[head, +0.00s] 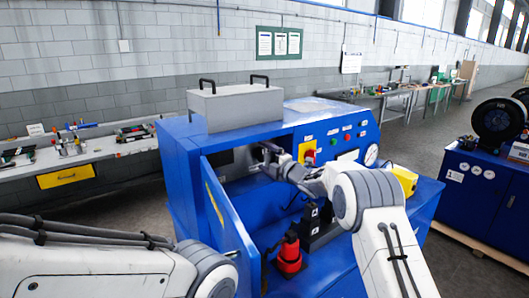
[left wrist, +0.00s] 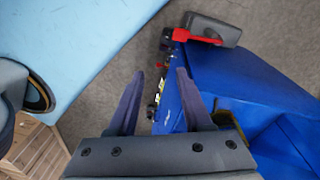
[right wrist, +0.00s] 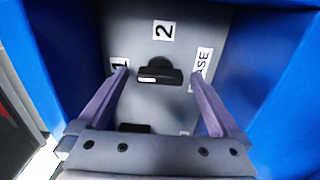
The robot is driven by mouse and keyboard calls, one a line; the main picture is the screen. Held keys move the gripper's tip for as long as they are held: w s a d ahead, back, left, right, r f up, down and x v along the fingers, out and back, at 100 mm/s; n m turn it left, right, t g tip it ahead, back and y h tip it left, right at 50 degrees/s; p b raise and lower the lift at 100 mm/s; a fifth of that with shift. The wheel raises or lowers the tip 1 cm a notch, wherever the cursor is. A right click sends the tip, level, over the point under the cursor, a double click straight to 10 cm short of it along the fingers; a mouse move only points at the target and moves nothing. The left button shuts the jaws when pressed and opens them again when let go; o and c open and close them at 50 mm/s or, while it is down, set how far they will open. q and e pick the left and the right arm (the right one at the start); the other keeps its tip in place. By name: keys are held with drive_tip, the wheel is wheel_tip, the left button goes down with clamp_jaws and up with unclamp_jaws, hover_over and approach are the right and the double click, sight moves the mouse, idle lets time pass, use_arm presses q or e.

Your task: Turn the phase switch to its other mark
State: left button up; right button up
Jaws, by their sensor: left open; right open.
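The phase switch (right wrist: 160,72) is a black knob with a bar grip on a grey panel (right wrist: 150,105), seen in the right wrist view. Its bar lies crosswise, with a white line on its left half, toward the mark 1 (right wrist: 119,63). The mark 2 (right wrist: 163,30) is above the knob. A label (right wrist: 201,65), partly hidden, is at the right. My right gripper (right wrist: 159,76) is open, its fingers on either side of the knob; contact cannot be told. In the head view it reaches into the blue cabinet. My left gripper (left wrist: 160,74) is open and empty.
The blue cabinet (head: 176,165) has an open door (head: 228,215) left of my right arm. A grey box (head: 237,105) sits on top. Coloured buttons (head: 347,137) are on its front. A red and black object (head: 289,255) stands on the lower ledge. Blue walls flank the grey panel closely.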

drive_tip(key=shift+w+a, duration=0.15)
drive_tip(key=c, duration=1.4)
